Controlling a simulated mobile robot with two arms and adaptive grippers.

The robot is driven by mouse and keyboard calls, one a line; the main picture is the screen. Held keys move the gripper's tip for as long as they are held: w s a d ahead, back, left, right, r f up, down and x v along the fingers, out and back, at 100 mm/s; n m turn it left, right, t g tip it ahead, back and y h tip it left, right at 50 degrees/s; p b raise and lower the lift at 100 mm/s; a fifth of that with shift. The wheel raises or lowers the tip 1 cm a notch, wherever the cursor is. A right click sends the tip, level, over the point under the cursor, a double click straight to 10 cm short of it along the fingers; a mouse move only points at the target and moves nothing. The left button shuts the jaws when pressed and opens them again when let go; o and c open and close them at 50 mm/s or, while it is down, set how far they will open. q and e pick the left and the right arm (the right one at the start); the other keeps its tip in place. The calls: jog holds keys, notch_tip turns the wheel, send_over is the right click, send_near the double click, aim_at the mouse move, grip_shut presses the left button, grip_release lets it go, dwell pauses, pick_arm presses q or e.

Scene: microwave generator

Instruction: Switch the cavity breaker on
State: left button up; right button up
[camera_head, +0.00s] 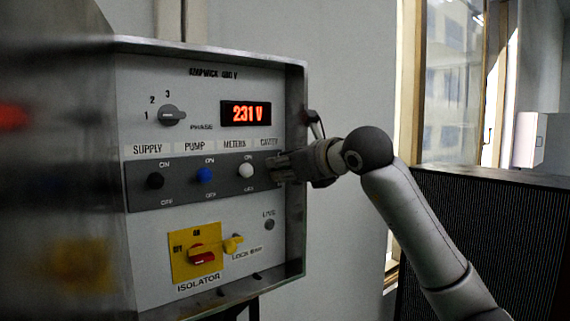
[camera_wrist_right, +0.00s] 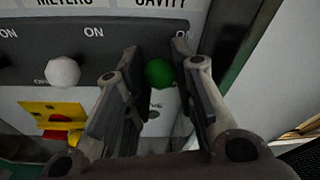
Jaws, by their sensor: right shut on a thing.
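The cavity breaker is a round green knob (camera_wrist_right: 159,73) under the CAVITY label, at the right end of the dark breaker strip (camera_head: 138,197). My right gripper (camera_head: 283,167) reaches the strip from the right and hides this knob in the head view. In the right wrist view the fingers of my right gripper (camera_wrist_right: 160,82) stand on either side of the green knob, shut on it. I cannot tell whether the knob is at ON or OFF. My left gripper is not in view.
Beside it are the white METERS knob (camera_head: 246,170), the blue PUMP knob (camera_head: 204,174) and the black SUPPLY knob (camera_head: 155,181). Below is the red isolator handle (camera_head: 202,257) on a yellow plate. The display (camera_head: 246,113) reads 231 V. The cabinet's raised metal edge (camera_head: 297,225) lies close by.

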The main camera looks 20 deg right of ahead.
jog(key=o, duration=0.8)
jog(key=shift+c, duration=0.2)
jog(key=shift+s, duration=0.1)
jog(key=v, duration=1.2)
